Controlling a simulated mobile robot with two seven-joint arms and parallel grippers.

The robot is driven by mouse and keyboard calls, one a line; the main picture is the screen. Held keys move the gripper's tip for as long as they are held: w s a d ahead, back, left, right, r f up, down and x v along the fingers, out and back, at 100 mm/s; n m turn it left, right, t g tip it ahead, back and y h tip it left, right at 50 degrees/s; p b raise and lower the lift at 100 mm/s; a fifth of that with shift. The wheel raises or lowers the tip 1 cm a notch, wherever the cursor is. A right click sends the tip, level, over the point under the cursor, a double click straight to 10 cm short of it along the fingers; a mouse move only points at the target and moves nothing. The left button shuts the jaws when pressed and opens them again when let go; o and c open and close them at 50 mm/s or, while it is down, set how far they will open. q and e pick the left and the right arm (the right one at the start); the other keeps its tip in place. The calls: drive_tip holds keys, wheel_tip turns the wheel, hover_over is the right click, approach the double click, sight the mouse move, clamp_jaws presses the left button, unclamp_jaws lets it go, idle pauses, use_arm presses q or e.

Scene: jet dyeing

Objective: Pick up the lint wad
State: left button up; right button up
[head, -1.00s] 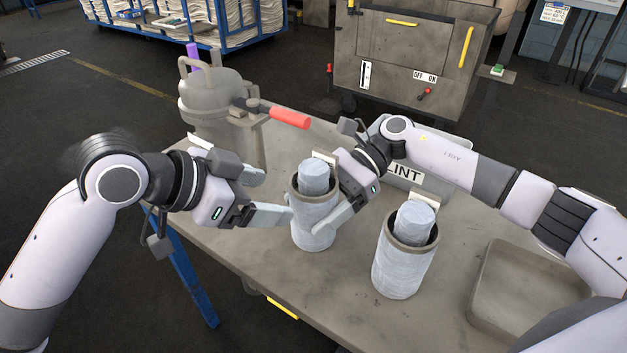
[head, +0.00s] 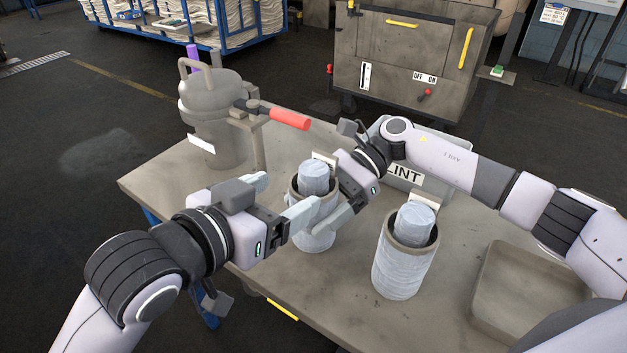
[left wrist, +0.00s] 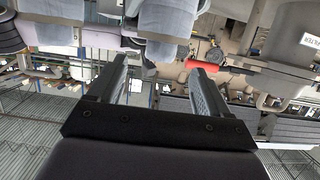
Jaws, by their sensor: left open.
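Two grey cylinders stand on the table, each with a pale blue-grey lint-like plug in its open top: a left plug (head: 314,177) and a right plug (head: 414,218). I cannot tell which is the lint wad. The cylinders' sides, left (head: 313,241) and right (head: 400,266), look wrapped in the same pale material. My left gripper (head: 281,197) is open and empty, left of the left cylinder, one finger overlapping it in the picture. In the left wrist view its jaws (left wrist: 160,78) are apart with nothing between them. My right gripper (head: 340,192) is beside the left cylinder; its grip is partly hidden.
A bin (head: 405,176) labelled LINT stands behind the cylinders, partly covered by my right arm. A grey lidded vessel (head: 213,110) with a red handle (head: 290,119) is at the back left. A shallow empty tray (head: 525,290) lies at the right. The table's front edge is near.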

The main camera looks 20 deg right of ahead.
sight(305, 176)
use_arm(q)
drive_tip(key=shift+x, duration=0.95)
drive_tip(key=x, duration=0.2)
drive_tip(key=r+x, duration=0.1)
drive_tip(key=x, duration=0.1)
drive_tip(key=shift+w+d+f, duration=0.1)
drive_tip(key=shift+w+d, duration=0.05)
drive_tip(key=shift+w, duration=0.05)
drive_tip(key=shift+w+d+f, duration=0.15)
drive_tip(key=shift+w+d, duration=0.15)
drive_tip(key=shift+d, duration=0.05)
drive_tip(key=shift+c, duration=0.3)
drive_tip(key=c, duration=1.1)
wheel_tip(305, 176, up, 10)
drive_tip(key=shift+r, duration=0.2)
